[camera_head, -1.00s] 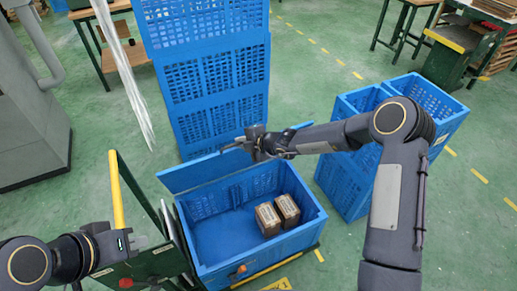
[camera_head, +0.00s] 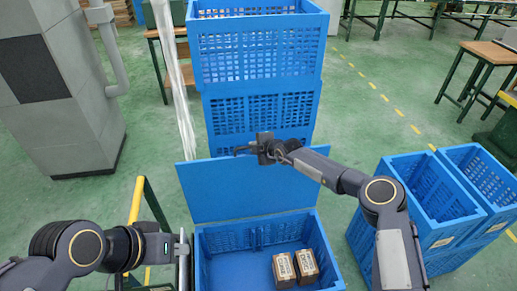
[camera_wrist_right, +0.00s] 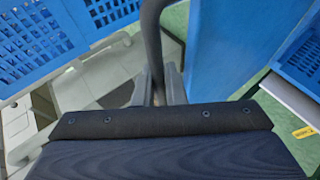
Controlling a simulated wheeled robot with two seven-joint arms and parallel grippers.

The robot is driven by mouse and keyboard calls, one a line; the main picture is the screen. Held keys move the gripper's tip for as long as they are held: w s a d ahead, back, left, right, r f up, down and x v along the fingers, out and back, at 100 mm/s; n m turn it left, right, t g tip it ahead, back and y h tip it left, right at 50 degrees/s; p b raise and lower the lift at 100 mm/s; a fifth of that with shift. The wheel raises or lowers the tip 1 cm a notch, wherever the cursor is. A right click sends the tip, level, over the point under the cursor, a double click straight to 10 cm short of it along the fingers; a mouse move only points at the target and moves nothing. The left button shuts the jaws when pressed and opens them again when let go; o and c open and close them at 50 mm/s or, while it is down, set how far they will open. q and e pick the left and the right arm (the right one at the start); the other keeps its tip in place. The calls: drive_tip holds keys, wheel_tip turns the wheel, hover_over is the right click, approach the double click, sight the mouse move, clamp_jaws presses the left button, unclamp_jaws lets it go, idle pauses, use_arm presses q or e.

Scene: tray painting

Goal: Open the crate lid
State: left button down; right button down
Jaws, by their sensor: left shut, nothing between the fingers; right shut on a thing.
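The open blue crate (camera_head: 225,241) stands at the bottom middle of the head view. Its flat blue lid (camera_head: 222,195) stands up along the crate's far side, steeply raised. My left gripper (camera_head: 184,248) is shut and empty by the crate's left side. Two brown cartons (camera_head: 284,272) sit inside the crate.
A tall stack of blue crates (camera_head: 255,60) stands behind the lid. More blue crates (camera_head: 437,190) stand on the right. A yellow-railed cart (camera_head: 137,200) is at the left, near a grey cabinet (camera_head: 75,100). Green floor is open between them.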

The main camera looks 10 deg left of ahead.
drive_tip(key=shift+w, duration=0.1)
idle(0.3)
drive_tip(key=c, duration=1.5)
unclamp_jaws()
drive_tip(key=b+v, duration=0.1)
drive_tip(key=v, duration=0.7)
drive_tip(key=shift+b, duration=0.4)
drive_tip(key=shift+w, duration=0.1)
